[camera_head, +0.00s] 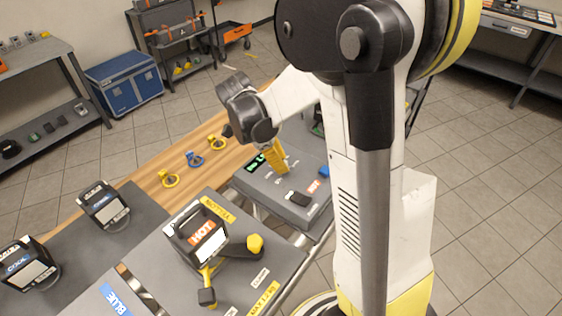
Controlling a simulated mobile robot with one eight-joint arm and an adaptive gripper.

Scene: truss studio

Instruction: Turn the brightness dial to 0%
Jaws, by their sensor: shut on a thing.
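A grey control panel (265,194) lies at the end of the wooden bench, right of centre. It has a small green-lit display (256,162), whose reading is too small to make out. My gripper (279,168) reaches down over the panel beside the display, with its yellow fingers pointing down and shut. The brightness dial cannot be made out apart from the fingers; it appears to be hidden between or under the fingertips.
A black piece (298,198), a blue piece (323,172) and a red label are on the panel. A lamp head marked HOT (200,234) stands in front; two marked COOL (104,205) stand left.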

